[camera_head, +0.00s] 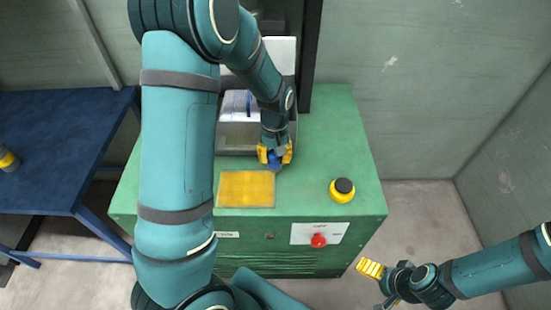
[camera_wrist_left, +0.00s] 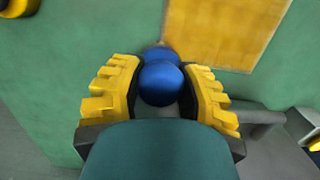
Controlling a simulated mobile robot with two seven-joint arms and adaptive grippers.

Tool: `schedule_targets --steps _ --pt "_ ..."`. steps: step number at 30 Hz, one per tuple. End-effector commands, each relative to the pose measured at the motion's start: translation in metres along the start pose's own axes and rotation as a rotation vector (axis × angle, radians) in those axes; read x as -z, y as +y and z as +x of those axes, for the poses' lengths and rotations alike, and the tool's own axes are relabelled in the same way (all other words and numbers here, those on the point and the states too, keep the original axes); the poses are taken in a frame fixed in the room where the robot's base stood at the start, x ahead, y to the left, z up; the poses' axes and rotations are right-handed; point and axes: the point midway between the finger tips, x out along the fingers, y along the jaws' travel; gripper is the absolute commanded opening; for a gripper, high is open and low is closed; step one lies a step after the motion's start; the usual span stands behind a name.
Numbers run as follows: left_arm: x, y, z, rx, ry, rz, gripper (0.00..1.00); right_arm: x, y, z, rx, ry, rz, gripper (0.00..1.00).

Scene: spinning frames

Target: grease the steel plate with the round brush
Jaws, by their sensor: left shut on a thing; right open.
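My left gripper (camera_head: 275,155) is shut on a blue rounded thing (camera_head: 274,161), which seems to be the handle of the round brush. In the left wrist view, the blue ball-shaped handle (camera_wrist_left: 160,84) sits between the yellow fingers; any bristles are hidden. A flat square plate (camera_head: 246,189) with a yellow-orange surface and thin pale rim lies on the green bench, just in front and left of the gripper. It also shows in the left wrist view (camera_wrist_left: 225,30). I cannot tell whether the brush touches anything. My right gripper (camera_head: 373,282) is open and empty, off the bench's right front.
A grey metal tray-like fixture (camera_head: 237,138) stands behind the plate on the green bench (camera_head: 340,125). A yellow-and-black round button (camera_head: 342,190) is at right, a red knob (camera_head: 318,240) on the front. A blue table (camera_head: 60,140) is at left.

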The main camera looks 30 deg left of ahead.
Motion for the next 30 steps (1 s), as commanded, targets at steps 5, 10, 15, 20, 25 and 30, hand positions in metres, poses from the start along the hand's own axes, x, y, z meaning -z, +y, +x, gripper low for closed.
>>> schedule_targets --steps 5,10,15,20,25,30 --pt "0.001 -0.001 -0.02 0.0 0.001 0.0 0.01 0.004 -0.006 -0.016 -0.001 0.007 0.004 0.96" --pt "0.002 -0.002 -0.033 0.0 0.001 0.001 0.01 0.009 -0.009 -0.025 -0.002 0.017 0.007 0.96" --pt "0.003 -0.002 -0.035 0.0 0.0 0.002 0.01 0.01 -0.009 -0.026 -0.003 0.021 0.008 0.96" --pt "0.003 -0.002 -0.034 0.0 0.0 0.002 0.01 0.01 -0.009 -0.025 -0.003 0.021 0.008 0.96" --pt "0.003 -0.002 -0.034 0.0 0.0 0.002 0.01 0.01 -0.009 -0.025 -0.003 0.021 0.008 0.96" --pt "0.003 -0.002 -0.034 0.0 0.0 0.002 0.01 0.01 -0.009 -0.025 -0.003 0.021 0.008 0.96"
